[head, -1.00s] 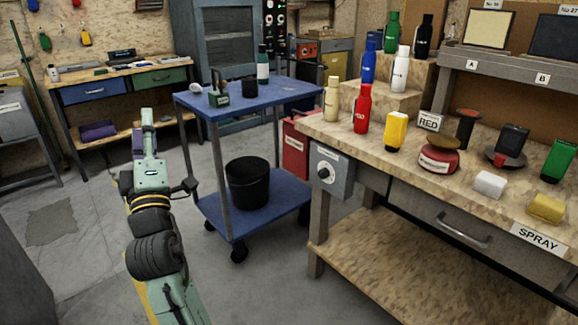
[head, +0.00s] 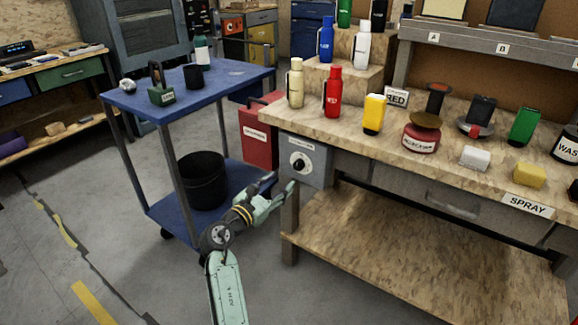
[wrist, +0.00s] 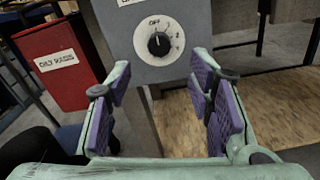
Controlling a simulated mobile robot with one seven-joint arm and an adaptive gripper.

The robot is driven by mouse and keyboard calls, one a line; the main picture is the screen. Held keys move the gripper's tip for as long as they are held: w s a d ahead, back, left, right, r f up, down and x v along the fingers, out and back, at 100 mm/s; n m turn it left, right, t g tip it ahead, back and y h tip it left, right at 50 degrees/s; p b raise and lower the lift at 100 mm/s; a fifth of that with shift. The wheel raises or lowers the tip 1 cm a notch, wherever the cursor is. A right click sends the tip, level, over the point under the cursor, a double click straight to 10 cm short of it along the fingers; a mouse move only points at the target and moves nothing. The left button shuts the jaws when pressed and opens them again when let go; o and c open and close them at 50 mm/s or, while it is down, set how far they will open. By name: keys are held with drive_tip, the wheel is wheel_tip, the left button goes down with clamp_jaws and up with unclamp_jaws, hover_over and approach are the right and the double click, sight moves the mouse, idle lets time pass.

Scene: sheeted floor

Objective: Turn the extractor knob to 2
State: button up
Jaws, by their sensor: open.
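The extractor knob (head: 299,165) is a round black knob on a grey box (head: 306,150) fixed to the left end of the workbench. In the wrist view the knob (wrist: 159,43) sits on a white dial with "OFF" above it and a "2" at its right. Its white pointer mark points up, close to OFF. My gripper (head: 279,186) is just below and left of the box in the head view. In the wrist view my gripper (wrist: 160,98) is open and empty, its purple-padded fingers apart below the knob, not touching it.
A red bin (head: 260,135) stands left of the box. A blue cart (head: 125,100) with a black bucket (head: 203,181) is further left. The workbench (head: 350,120) carries several bottles and cans, with a lower wooden shelf (head: 400,245). Open floor lies in front.

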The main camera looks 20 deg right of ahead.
sight(297, 166)
drive_tip(key=x, duration=0.9)
drive_tip(key=shift+w+d+p, duration=0.2)
drive_tip(key=shift+d+p, duration=0.05)
drive_tip(key=shift+p, duration=0.1)
clamp_jaws()
